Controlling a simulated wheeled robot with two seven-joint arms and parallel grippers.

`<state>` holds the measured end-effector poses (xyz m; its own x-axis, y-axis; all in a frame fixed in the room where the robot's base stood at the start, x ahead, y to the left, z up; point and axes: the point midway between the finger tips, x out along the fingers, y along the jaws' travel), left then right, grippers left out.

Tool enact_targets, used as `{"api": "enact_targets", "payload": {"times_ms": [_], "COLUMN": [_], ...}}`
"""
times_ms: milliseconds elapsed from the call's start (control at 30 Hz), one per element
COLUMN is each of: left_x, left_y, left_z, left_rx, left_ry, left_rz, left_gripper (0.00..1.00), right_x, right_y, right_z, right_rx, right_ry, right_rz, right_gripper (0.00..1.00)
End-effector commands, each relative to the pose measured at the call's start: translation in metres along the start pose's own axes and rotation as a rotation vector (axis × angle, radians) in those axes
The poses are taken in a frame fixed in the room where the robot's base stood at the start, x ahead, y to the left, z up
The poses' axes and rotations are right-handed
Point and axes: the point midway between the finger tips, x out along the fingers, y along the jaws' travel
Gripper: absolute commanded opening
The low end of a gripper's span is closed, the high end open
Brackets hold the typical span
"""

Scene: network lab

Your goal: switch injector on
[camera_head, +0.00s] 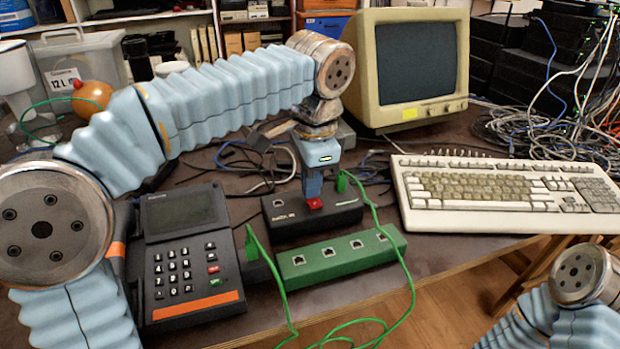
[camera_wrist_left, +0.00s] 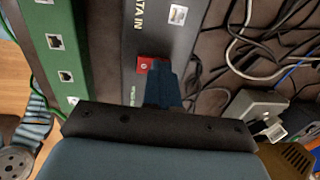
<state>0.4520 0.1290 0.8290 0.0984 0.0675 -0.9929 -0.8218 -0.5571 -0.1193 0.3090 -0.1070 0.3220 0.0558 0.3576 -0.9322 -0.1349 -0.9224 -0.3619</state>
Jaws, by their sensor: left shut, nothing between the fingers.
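The injector (camera_head: 345,214) is a black box on the desk with a red switch (camera_head: 315,204) on its top. The injector also shows in the wrist view, marked "DATA IN" (camera_wrist_left: 170,38), with the red switch (camera_wrist_left: 145,64). My left gripper (camera_head: 312,196) points down at the switch, shut and empty. In the wrist view its fingers (camera_wrist_left: 166,75) are right beside the switch and cover part of it. I cannot tell if they touch it, or which way the switch is set. My right gripper is out of view.
A green port box (camera_head: 338,256) lies in front of the injector, with green cables (camera_head: 400,245) around it. A card terminal (camera_head: 190,255) stands left, a keyboard (camera_head: 500,195) right and a monitor (camera_head: 415,65) behind. Loose cables (camera_wrist_left: 245,50) lie beside the injector.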

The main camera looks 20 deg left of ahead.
Motion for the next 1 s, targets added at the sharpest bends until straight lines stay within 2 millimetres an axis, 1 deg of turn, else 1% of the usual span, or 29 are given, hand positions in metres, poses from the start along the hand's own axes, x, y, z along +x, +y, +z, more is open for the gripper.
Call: {"api": "enact_targets", "payload": {"times_ms": [33,167,433,567,667,767,800,833,867,1000], "left_x": [0.0,-0.002,-0.003,-0.01,-0.023,-0.043,-0.053,-0.053,-0.058,-0.092], "left_y": [0.004,0.007,0.007,0.006,0.005,0.005,0.005,0.006,0.006,0.006], "left_z": [-0.001,0.0,0.0,-0.001,-0.002,-0.001,0.001,0.0,0.0,0.0], "left_rx": [0.005,0.003,0.002,0.002,0.002,0.001,0.001,0.001,0.001,0.0], "left_ry": [-0.002,-0.001,0.0,0.001,0.001,0.002,0.001,0.003,0.004,0.003], "left_rz": [0.003,0.001,0.0,0.0,0.0,-0.001,0.0,-0.001,-0.001,0.0], "left_gripper": [0.0,0.0,0.0,0.0,0.0,0.0,0.0,0.0,0.0,0.0], "right_x": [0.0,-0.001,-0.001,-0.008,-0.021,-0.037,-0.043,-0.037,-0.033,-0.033], "right_y": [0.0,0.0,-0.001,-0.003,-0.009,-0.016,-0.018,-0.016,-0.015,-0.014], "right_z": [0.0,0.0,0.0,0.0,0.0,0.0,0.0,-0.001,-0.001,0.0], "right_rx": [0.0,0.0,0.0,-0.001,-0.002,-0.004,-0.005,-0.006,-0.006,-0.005], "right_ry": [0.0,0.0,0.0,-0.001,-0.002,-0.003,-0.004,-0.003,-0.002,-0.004], "right_rz": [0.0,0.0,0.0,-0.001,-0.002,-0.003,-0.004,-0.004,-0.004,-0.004], "right_gripper": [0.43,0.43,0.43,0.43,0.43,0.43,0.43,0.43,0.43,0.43]}}
